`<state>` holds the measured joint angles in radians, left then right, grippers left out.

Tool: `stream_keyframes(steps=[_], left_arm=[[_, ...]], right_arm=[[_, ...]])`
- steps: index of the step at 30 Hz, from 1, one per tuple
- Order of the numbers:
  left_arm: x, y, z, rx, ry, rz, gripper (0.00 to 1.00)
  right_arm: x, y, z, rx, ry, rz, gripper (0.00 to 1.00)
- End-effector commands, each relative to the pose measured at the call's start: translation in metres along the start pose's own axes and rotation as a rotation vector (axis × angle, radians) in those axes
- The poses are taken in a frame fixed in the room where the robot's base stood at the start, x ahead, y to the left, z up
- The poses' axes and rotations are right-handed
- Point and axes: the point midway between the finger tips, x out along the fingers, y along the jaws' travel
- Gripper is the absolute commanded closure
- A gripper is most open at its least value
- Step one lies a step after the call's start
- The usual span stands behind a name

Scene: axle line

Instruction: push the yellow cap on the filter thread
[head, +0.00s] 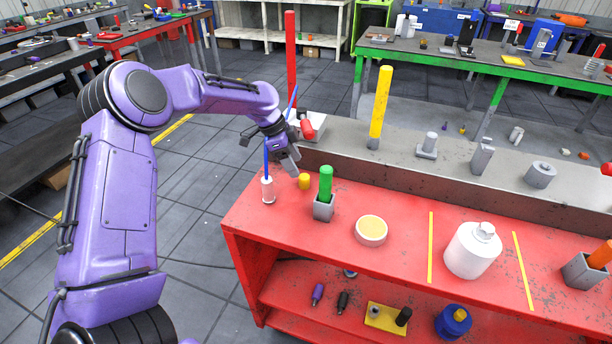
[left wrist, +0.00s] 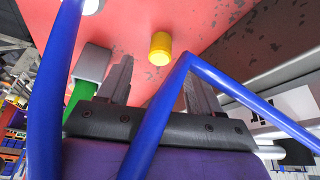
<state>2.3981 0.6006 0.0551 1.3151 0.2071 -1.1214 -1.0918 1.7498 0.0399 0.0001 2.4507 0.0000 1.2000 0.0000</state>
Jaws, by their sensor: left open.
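The yellow cap (head: 305,181) is a small cylinder standing on the red bench near its left end. In the left wrist view the cap (left wrist: 160,47) stands just beyond and between my fingers. My left gripper (head: 291,161) is open and empty, above and slightly behind the cap; its two fingers also show in the left wrist view (left wrist: 157,75). They do not touch the cap. A white canister (head: 470,252) with a short neck stands on the bench to the right and looks like the filter. Its thread is too small to make out. My right gripper is not in view.
A green cylinder stands in a grey holder (head: 323,208) close to the cap. A pale pink-white cylinder (head: 268,191) stands left of the cap. A round cream-topped tin (head: 371,230) sits between holder and canister. A grey ledge (head: 330,150) runs behind.

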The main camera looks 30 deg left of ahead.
Motion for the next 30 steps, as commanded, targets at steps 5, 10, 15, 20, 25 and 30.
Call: stream_keyframes(steps=[5, 10, 15, 20, 25, 30], left_arm=[[0.021, 0.0, -0.003, 0.001, -0.003, 0.004, 0.36], [0.052, 0.001, -0.002, -0.001, -0.003, 0.003, 0.36], [0.065, 0.001, 0.0, -0.002, -0.001, -0.001, 0.36], [0.065, 0.001, 0.001, -0.002, -0.001, -0.002, 0.39], [0.065, 0.001, 0.001, -0.002, -0.001, -0.002, 0.94], [0.065, 0.001, 0.001, -0.003, -0.001, -0.002, 0.95]], right_arm=[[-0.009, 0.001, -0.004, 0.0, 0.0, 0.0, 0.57], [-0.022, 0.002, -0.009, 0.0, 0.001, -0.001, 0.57], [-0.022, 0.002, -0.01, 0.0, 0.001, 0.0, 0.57], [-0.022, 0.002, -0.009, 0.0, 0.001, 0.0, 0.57], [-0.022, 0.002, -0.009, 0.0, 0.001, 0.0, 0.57], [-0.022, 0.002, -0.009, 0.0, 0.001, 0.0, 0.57]])
